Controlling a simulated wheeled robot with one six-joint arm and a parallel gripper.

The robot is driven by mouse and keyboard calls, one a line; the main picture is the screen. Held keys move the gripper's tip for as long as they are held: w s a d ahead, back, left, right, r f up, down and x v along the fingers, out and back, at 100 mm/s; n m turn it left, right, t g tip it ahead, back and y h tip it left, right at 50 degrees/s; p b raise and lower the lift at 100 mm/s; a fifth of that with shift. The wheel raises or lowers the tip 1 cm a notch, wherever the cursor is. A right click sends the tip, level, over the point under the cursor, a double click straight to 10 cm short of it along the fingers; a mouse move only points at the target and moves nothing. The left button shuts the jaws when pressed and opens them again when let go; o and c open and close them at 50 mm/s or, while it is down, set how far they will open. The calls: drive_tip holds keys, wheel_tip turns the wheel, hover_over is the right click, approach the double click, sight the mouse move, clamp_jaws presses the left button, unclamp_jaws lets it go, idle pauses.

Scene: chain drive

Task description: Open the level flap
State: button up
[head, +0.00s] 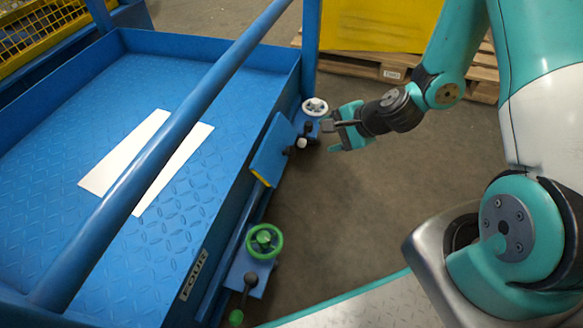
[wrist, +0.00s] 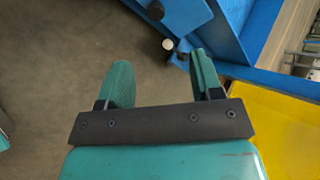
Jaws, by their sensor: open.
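The flap is likely the blue panel (head: 273,148) with a yellow lower edge on the right side of the blue platform. A dark knob and a small white-ended part (head: 302,143) stick out at its right side. In the wrist view a blue plate (wrist: 185,12) with a dark knob shows at the top, and the white-ended part (wrist: 168,44) lies just beyond and between the fingertips. My gripper (head: 336,137) is open, just right of the flap's knob; it also shows in the wrist view (wrist: 160,66). Nothing is between its fingers.
A white handwheel (head: 315,106) stands just above the flap, close to my gripper. A blue rail (head: 170,140) crosses the platform. The floor (head: 350,210) right of the platform is clear.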

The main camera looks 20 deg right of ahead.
sight(292, 150)
drive_tip(key=shift+m, duration=0.4)
drive_tip(key=b+x, duration=0.2)
drive_tip(key=x, duration=0.4)
drive_tip(key=d+b+x, duration=0.1)
drive_tip(key=b+x, duration=0.2)
drive_tip(key=x, duration=0.3)
drive_tip(key=f+b+x, duration=0.1)
drive_tip(key=b+x, duration=0.1)
drive_tip(key=x, duration=0.4)
drive_tip(key=shift+d+f, duration=0.1)
drive_tip(key=shift+f, duration=0.15)
